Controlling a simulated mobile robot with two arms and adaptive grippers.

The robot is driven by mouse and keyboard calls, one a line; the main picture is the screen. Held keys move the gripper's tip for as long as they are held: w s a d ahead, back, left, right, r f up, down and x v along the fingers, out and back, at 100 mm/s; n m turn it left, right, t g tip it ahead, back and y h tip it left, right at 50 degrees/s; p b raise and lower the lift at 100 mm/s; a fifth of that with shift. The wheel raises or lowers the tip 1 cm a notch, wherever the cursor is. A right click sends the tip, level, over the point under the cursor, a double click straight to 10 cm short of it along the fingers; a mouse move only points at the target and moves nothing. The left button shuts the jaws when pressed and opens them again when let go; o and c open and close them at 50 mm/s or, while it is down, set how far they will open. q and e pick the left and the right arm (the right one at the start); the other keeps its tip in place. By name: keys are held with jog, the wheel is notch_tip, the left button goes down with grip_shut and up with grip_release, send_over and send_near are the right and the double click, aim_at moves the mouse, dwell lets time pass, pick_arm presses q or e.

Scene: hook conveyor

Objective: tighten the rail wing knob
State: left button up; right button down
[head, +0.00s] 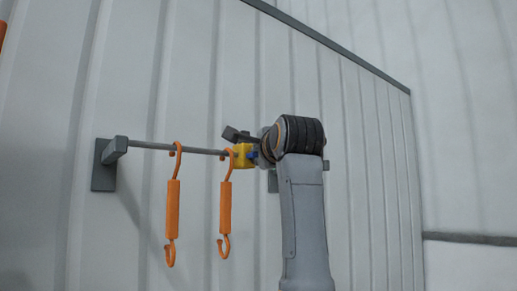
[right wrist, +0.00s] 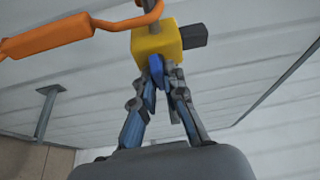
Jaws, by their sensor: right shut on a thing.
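The rail wing knob (right wrist: 156,70) is blue and sits on a yellow block (right wrist: 157,42) around the rail. In the head view the yellow block (head: 241,156) is at the rail's right part, with a bit of the blue knob (head: 252,155) showing. My right gripper (right wrist: 160,76) has its fingers closed on the knob from below in the wrist view. In the head view my right wrist and forearm hide most of that gripper and the rail's right end. My left gripper is not in view.
The grey rail (head: 149,146) runs out from a dark wall bracket (head: 104,164). Two orange hooks hang from it, one on the left (head: 173,207) and one close to the yellow block (head: 225,207). A ribbed pale wall (head: 60,230) stands behind. Below the hooks is free.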

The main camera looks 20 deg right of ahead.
jog(key=shift+m+g+p, duration=1.1)
jog(key=shift+m+p, duration=1)
jog(key=shift+m, duration=0.3)
jog(key=c, duration=1.4)
grip_release()
jog(key=shift+d, duration=0.1)
jog(key=s+r, duration=0.2)
jog(key=s, duration=0.9)
jog(key=shift+s, duration=0.35)
jog(key=shift+f, duration=0.1)
